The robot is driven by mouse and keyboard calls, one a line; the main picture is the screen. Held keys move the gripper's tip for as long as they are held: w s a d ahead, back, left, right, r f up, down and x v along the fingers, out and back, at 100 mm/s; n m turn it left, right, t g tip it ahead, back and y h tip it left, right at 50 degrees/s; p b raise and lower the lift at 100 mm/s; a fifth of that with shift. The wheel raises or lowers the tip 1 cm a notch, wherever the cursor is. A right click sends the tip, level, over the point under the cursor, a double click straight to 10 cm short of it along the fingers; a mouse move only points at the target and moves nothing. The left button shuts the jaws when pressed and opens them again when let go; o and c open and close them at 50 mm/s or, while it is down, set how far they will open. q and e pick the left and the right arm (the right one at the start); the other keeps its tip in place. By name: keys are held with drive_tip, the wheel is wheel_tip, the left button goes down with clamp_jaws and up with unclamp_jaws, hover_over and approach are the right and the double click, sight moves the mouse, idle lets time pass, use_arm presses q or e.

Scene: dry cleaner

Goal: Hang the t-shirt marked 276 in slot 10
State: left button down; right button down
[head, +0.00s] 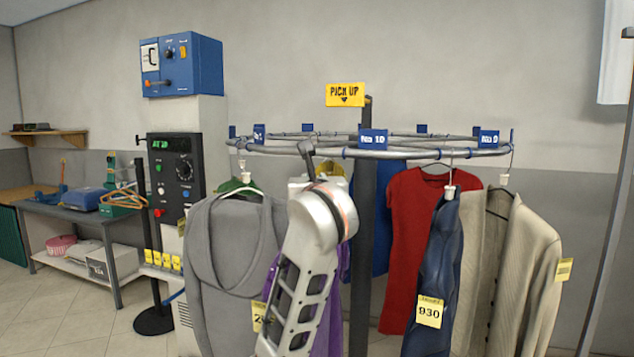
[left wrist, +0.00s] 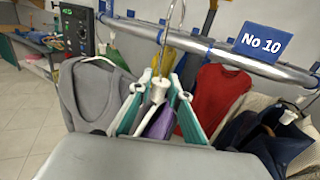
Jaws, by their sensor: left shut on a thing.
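My left gripper (left wrist: 159,90) is shut on the white neck of a hanger (left wrist: 157,92) in the left wrist view. The hanger's wire hook rises close to the rail; whether it rests on it I cannot tell. A purple garment (head: 335,290), likely the t-shirt, is mostly hidden behind my left arm in the head view, and purple cloth (left wrist: 160,121) shows below the neck. A yellow tag (head: 258,315) starting with 2 is partly covered. The blue No 10 sign (head: 373,139) is on the front of the rail, and right of the hook in the wrist view (left wrist: 263,37).
The round rail (head: 420,153) carries a grey hooded garment (head: 225,240) to the left. A red garment (head: 408,240), a dark blue one tagged 930 (head: 440,260) and a beige cardigan (head: 520,260) hang to the right. A dark post (head: 361,230) stands in the middle.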

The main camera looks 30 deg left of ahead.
use_arm(q)
drive_tip(key=shift+w, duration=0.35)
drive_tip(key=shift+s+a+r, duration=0.1)
drive_tip(key=shift+s, duration=0.25)
drive_tip(key=shift+w, duration=0.2)
use_arm(e)
drive_tip(key=shift+w+a, duration=0.15)
drive_tip(key=shift+w, duration=0.05)
use_arm(q)
drive_tip(key=shift+w, duration=0.1)
drive_tip(key=shift+w+a, duration=0.15)
drive_tip(key=shift+w, duration=0.5)
drive_tip(key=shift+w+a+b, duration=0.2)
drive_tip(key=shift+w+b, duration=0.15)
drive_tip(key=shift+w, duration=0.6)
drive_tip(key=shift+w+a+b, duration=0.2)
drive_tip(key=shift+w+a, duration=0.05)
drive_tip(key=shift+w, duration=0.7)
drive_tip(key=shift+w+a+b, duration=0.15)
drive_tip(key=shift+w+a, duration=0.1)
drive_tip(key=shift+w, duration=0.7)
use_arm(e)
drive_tip(key=shift+w+f, duration=0.1)
drive_tip(key=shift+f, duration=0.4)
